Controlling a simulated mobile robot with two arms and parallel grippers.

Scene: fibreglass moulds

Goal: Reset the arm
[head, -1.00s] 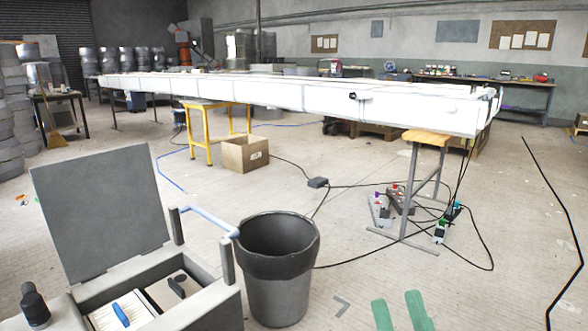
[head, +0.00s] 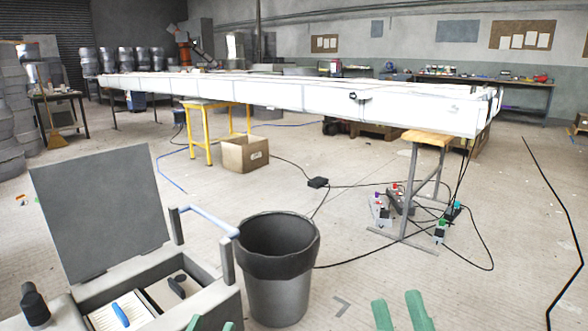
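My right gripper (head: 399,311) shows at the bottom edge, right of centre. Its two green fingers are apart with only floor between them, so it is open and empty. My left gripper (head: 211,325) just shows at the bottom edge, in front of the open grey box. Only its two green fingertips are visible, apart from each other, with nothing seen between them. The rest of both arms is out of view.
An open grey box (head: 200,299) with a raised lid (head: 98,212) stands at lower left. A black bin (head: 277,290) stands beside it. A long white mould (head: 300,97) lies on trestles beyond, with cables and a cardboard box (head: 243,155) below. The right floor is mostly clear.

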